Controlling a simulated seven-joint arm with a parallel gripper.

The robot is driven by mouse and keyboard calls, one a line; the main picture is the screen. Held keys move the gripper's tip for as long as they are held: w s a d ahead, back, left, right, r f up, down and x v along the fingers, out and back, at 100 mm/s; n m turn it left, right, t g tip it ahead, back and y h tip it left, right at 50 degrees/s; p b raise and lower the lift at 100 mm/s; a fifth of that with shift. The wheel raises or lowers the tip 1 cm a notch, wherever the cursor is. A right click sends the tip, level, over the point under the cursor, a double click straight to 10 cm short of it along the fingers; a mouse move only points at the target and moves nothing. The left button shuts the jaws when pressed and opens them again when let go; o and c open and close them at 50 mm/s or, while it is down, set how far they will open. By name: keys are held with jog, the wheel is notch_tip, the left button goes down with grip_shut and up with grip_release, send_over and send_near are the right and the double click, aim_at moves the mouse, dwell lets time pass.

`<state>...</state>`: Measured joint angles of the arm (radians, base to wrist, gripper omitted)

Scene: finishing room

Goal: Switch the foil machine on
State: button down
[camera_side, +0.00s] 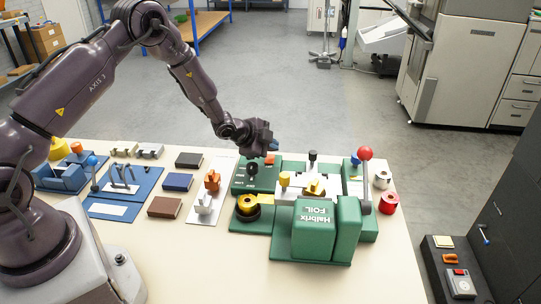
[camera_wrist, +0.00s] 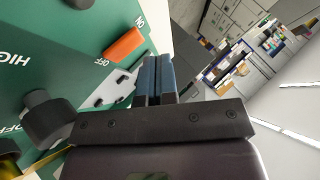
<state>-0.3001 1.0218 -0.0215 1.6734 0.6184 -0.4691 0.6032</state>
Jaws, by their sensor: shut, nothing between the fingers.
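The green foil machine (camera_side: 313,228), lettered "Halbrix FOIL", stands on the table in the side view. Its green control box (camera_side: 243,183) is at its back left, with a black knob (camera_side: 252,169) on the panel. In the wrist view the panel carries an orange switch (camera_wrist: 124,45) between the marks ON and OFF, and the black knob (camera_wrist: 48,118) near the marks HIGH and OFF. I cannot tell which way the switch is set. My gripper (camera_side: 273,145) is at the control box's back edge. Its blue fingers (camera_wrist: 155,60) are shut and empty, close beside the switch; contact is unclear.
A red-balled lever (camera_side: 365,154) rises at the machine's right, near a red roll (camera_side: 389,203). A gold roll (camera_side: 247,206) sits at its left. Left of it are stamps on a white plate (camera_side: 203,208), several dark blocks and a blue fixture (camera_side: 118,190). The table front is clear.

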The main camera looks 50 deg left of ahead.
aim_at(270, 160)
jog(key=shift+f, duration=0.1)
dwell(0.3)
jog(key=shift+f, duration=0.35)
jog(key=shift+f, duration=0.4)
dwell(0.7)
jog(key=shift+d+r, duration=0.1)
jog(key=shift+r, duration=0.65)
jog(key=shift+s+d+r, duration=0.1)
jog(key=shift+s+r, duration=0.05)
jog(key=shift+r, duration=1.15)
jog(key=shift+s+d+r, duration=0.1)
jog(key=shift+r, duration=1.15)
